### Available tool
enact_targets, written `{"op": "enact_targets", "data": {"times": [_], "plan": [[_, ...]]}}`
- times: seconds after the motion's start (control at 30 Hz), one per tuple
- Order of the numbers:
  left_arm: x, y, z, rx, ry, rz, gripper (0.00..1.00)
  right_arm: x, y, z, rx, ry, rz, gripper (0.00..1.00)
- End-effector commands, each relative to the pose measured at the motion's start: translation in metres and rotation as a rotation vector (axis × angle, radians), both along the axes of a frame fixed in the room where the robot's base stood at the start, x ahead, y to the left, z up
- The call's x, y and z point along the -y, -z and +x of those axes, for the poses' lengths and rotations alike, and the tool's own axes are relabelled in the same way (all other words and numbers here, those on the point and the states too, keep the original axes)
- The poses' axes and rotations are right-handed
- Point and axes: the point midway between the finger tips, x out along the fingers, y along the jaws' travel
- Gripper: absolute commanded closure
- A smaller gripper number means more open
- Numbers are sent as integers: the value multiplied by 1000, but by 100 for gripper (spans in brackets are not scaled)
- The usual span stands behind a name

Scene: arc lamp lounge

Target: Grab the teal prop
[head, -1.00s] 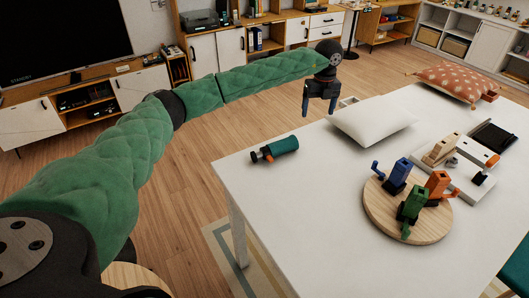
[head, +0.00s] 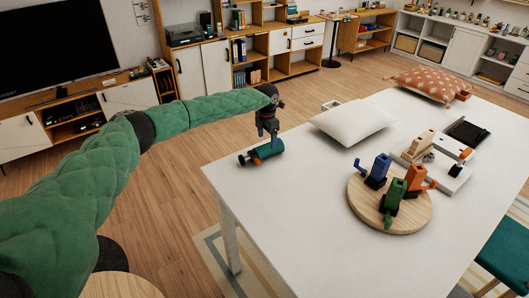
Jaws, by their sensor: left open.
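The teal prop (head: 265,153) is a small cylinder with a dark end and an orange bit. It lies on its side on the white table (head: 300,200), near the table's left corner. My left gripper (head: 268,138) points down right over the prop, its fingers open. The fingertips overlap the prop in the picture; I cannot tell whether they touch it. The gripper hides part of the prop's upper side. My right gripper is out of view.
A white cushion (head: 352,121) lies right of the prop. A round wooden board (head: 362,205) bears blue, green and orange figures. A patterned cushion (head: 430,84) lies at the table's far end. The table between prop and board is clear.

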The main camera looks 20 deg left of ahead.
Motion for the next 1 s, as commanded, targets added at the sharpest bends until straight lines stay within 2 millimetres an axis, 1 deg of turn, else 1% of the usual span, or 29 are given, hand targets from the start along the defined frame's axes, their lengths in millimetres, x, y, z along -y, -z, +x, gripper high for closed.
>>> {"op": "enact_targets", "data": {"times": [0.13, 0.33, 0.47, 0.57, 0.67, 0.8, 0.9, 1.0], "plan": [[0, 3, 0, -1, 54, 1, 21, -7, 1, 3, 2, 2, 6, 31], [0, 22, 0, -1, 57, 1, 21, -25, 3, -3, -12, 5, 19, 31], [-1, 29, 0, -1, 56, 1, 21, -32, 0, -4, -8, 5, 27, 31], [-2, 37, 1, -1, 55, 1, 21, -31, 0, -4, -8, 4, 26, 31], [-3, 50, 2, -1, 55, 1, 21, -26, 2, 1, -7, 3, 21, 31], [-4, 69, 3, -1, 56, 1, 21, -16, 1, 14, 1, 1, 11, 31], [-4, 77, 4, 1, 55, 1, 21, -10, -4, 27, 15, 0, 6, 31], [-4, 78, 4, 1, 54, 1, 21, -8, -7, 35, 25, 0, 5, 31]]}}
